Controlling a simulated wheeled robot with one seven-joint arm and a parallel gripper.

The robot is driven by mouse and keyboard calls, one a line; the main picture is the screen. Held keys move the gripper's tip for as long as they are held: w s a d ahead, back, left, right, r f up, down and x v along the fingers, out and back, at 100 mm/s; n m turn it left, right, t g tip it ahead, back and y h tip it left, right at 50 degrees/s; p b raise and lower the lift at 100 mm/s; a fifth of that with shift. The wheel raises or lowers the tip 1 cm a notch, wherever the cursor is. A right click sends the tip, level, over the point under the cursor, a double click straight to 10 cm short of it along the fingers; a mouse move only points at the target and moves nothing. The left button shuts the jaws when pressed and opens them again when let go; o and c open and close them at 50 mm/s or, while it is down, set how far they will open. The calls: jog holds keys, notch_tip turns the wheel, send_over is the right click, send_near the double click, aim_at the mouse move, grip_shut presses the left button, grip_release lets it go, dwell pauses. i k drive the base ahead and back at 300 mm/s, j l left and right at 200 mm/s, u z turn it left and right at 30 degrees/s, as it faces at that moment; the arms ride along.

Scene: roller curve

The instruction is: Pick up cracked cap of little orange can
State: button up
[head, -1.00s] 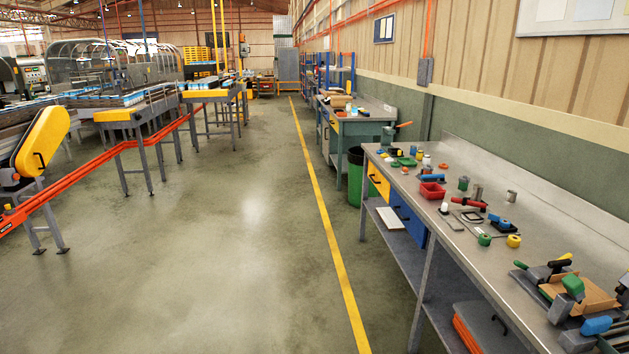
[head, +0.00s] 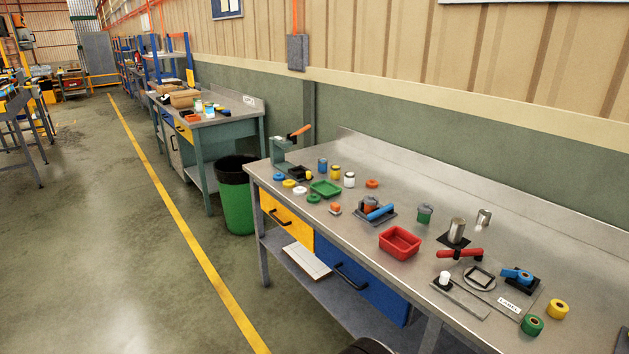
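A small orange item (head: 335,208) stands near the front edge of the steel workbench (head: 400,180), left of the red tray; it may be the little orange can, but it is too small to tell. An orange-brown can (head: 370,203) sits in a dark fixture with a blue handle (head: 381,212). A flat orange round piece (head: 372,183), like a cap, lies behind it. I cannot make out a crack on any cap. My gripper is not in view.
A red tray (head: 400,242) is mid-bench; metal cups, a red-handled tool (head: 460,253) and tape rolls are nearer. A green bin (head: 238,195) stands beyond. The floor at left is clear.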

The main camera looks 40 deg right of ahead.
aim_at(371, 199)
jog(key=i+z, duration=0.2)
jog(key=i, duration=0.3)
jog(key=i+j+z, duration=0.2)
jog(key=i, duration=0.3)
jog(key=i+z, duration=0.2)
jog(key=i, duration=0.3)
jog(key=i+l+z, duration=0.2)
jog(key=i+z, duration=0.2)
jog(key=i+l+z, duration=0.1)
jog(key=i+z, duration=0.2)
jog(key=z, duration=0.15)
jog(key=i+z, duration=0.4)
